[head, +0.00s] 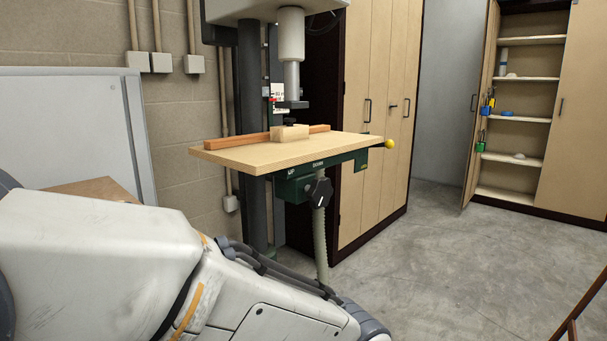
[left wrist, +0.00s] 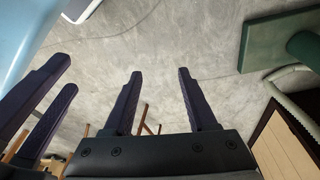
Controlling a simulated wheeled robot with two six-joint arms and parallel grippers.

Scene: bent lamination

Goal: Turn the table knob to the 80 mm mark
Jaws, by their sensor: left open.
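A black lobed knob (head: 320,190) sits on the green housing (head: 293,188) under the drill press table (head: 225,158) in the head view. No readable millimetre mark shows, and the knob's setting cannot be read. My left arm crosses the lower left foreground; its gripper is not visible in the head view. In the left wrist view my left gripper (left wrist: 158,85) is open and empty, its two dark fingers apart over the grey floor. Two similar dark fingers (left wrist: 38,112) show at the left edge; I cannot tell whether they belong to my right gripper.
A light block (head: 289,133) and an orange fence (head: 237,141) lie on the table below the drill head (head: 291,35). A yellow ball (head: 389,144) projects at its right corner. Tall cabinets (head: 375,110) stand behind.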

